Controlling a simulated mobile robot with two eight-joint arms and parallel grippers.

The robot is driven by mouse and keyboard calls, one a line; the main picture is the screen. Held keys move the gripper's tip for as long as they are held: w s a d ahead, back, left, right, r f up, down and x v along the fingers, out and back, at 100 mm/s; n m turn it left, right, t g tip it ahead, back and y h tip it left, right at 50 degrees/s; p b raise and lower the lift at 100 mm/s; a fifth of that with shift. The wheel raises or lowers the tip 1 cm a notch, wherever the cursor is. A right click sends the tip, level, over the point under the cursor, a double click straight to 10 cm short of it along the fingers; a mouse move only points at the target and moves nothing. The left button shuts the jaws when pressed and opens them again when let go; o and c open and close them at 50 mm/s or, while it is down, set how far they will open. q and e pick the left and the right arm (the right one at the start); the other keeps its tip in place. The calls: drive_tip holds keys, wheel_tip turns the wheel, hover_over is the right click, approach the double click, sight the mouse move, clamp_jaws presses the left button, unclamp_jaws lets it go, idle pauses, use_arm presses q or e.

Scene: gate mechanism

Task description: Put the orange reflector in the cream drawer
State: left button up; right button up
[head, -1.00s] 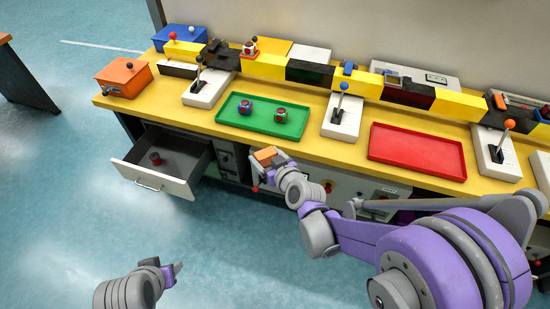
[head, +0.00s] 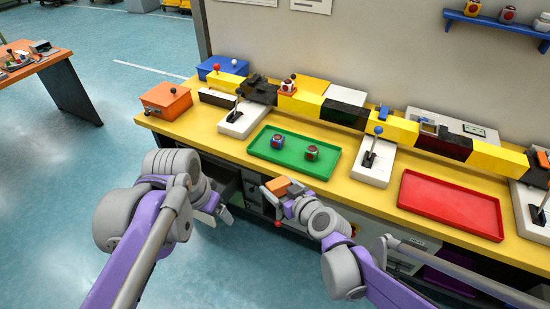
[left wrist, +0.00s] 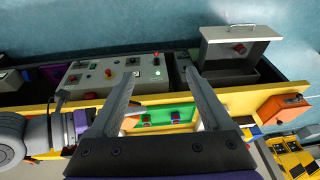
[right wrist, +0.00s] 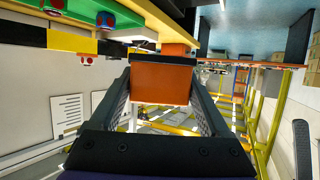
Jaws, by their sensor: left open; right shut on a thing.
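The orange reflector (head: 276,186) is held by my right gripper (head: 280,192), in front of the table's front edge, left of centre of the right arm's reach. In the right wrist view the reflector (right wrist: 160,84) is an orange block between the two fingers. The cream drawer (left wrist: 240,32) is pulled open in the left wrist view, with a small red-and-dark object (left wrist: 239,48) inside. In the head view my left arm hides most of the drawer. My left gripper (head: 226,213) is open and empty near it; its spread fingers (left wrist: 162,92) show in the left wrist view.
On the yellow table stand a green tray (head: 262,155) with two small objects, a red tray (head: 450,205), an orange box (head: 166,100) and lever units (head: 375,160). A control panel (left wrist: 110,74) is beside the drawer. Open floor lies left of the table.

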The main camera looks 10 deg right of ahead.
use_arm(q)
drive_tip(key=w+d+r+m+g, duration=0.1)
drive_tip(key=w+d+r+m, duration=0.3)
drive_tip(key=w+d, duration=0.3)
drive_tip(key=m+g, duration=0.1)
drive_tip(key=m, duration=0.2)
approach(280, 182)
drive_tip(key=shift+w+a, duration=0.15)
drive_tip(key=shift+a, duration=0.2)
drive_tip(key=shift+d+f+g, duration=0.2)
drive_tip(key=shift+f+g, duration=0.1)
drive_tip(key=shift+f, duration=0.25)
drive_tip(key=f, duration=0.3)
drive_tip(key=d+f, duration=0.1)
drive_tip(key=f, duration=0.6)
drive_tip(key=shift+w+d+f, duration=0.25)
drive_tip(key=shift+w+f, duration=0.1)
drive_tip(key=shift+f, duration=0.05)
drive_tip(key=c, duration=1.3)
clamp_jaws()
use_arm(e)
drive_tip(key=o, duration=1.2)
